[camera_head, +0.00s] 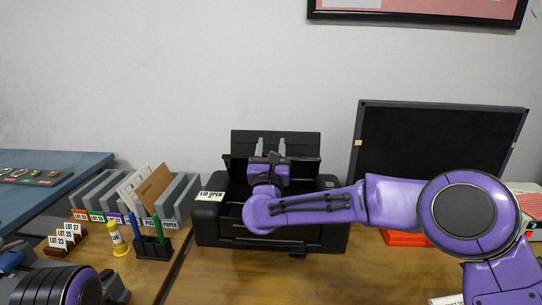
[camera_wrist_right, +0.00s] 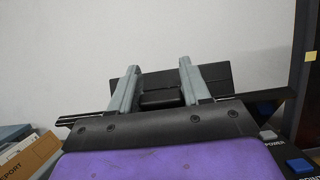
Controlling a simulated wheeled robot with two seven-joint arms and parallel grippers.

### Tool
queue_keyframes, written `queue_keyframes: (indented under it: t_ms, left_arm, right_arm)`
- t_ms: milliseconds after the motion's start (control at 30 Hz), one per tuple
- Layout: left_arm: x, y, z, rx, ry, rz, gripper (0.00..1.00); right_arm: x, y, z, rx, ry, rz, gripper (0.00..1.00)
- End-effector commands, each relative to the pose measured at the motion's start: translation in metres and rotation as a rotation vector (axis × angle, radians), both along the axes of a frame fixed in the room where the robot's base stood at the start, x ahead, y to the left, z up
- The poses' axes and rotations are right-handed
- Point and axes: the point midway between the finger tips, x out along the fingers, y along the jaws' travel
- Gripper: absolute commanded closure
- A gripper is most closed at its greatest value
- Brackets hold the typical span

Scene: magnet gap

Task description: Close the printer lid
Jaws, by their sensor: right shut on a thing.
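The black printer (camera_head: 322,238) stands on the wooden desk against the wall, with a white "LID OPEN" label on its left top. Its black lid (camera_head: 238,166) is raised at the back and also shows behind the fingers in the right wrist view (camera_wrist_right: 218,77). My right gripper (camera_head: 270,145) reaches over the printer from the front. Its two grey fingers (camera_wrist_right: 158,75) stand apart at the lid and are shut on it; the exact contact is hard to see. My right arm hides much of the printer's middle. My left gripper's fingers are not visible.
A large black panel (camera_head: 430,143) stands at right, with a red item (camera_head: 405,239) in front.

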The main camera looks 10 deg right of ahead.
Motion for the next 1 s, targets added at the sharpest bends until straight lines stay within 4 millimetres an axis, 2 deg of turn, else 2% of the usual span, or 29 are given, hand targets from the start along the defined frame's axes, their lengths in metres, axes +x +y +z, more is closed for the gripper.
queue_keyframes:
  t_ms: [33, 200, 667, 700, 733, 1000]
  left_arm:
    - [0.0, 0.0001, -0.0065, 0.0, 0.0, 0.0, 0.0]
    - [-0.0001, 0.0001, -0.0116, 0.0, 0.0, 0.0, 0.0]
    - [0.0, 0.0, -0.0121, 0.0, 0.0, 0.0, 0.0]
    - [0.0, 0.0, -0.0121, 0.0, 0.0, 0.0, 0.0]
    - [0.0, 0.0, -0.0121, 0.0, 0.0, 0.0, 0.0]
    - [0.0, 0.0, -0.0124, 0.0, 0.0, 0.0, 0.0]
  right_arm:
    - [-0.0033, 0.0016, -0.0034, 0.002, 0.0, 0.003, 1.0]
    - [-0.0094, 0.0029, -0.0041, 0.001, 0.0, 0.003, 1.0]
    - [-0.011, 0.0035, -0.0027, 0.001, -0.001, 0.003, 1.0]
    - [-0.011, 0.0035, -0.0027, 0.001, -0.001, 0.003, 0.4]
    - [-0.011, 0.0035, -0.0028, 0.001, -0.001, 0.003, 0.32]
    - [-0.0108, 0.0033, -0.0041, 0.0, 0.0, 0.002, 0.32]
